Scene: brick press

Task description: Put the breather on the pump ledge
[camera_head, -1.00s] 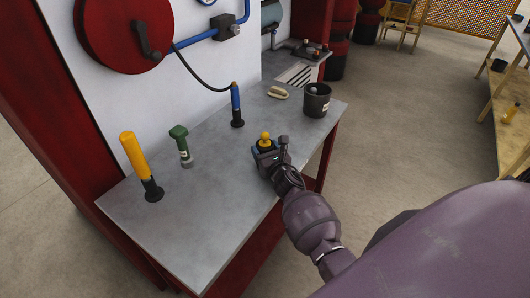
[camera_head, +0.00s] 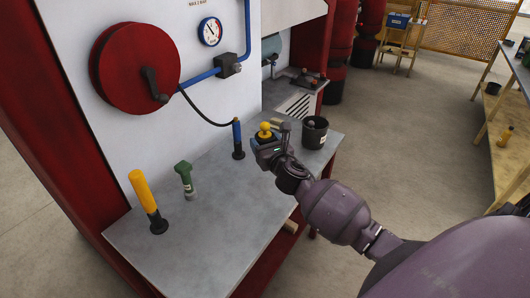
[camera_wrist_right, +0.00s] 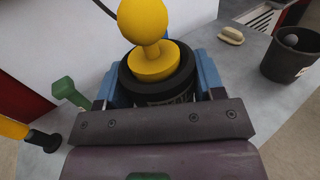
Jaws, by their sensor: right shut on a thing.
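The breather appears to be the piece with a yellow knob (camera_head: 265,128) on a yellow collar and a dark ribbed body. In the right wrist view the breather (camera_wrist_right: 153,65) stands upright between blue jaw pads. My right gripper (camera_head: 268,146) is shut on its dark body and holds it above the bench. The breather's underside is hidden. The pump ledge is probably the dark shelf (camera_head: 301,78) with small knobs, behind the bench and above a slotted grille. The breather is apart from it. My left gripper is not in view.
On the grey bench (camera_head: 225,225) stand a yellow-handled piece (camera_head: 143,190), a green piece (camera_head: 185,178) and a blue-handled piece (camera_head: 237,138). A dark pot (camera_head: 314,133) stands near the right end. A red wheel (camera_head: 125,65) with a crank is on the wall panel.

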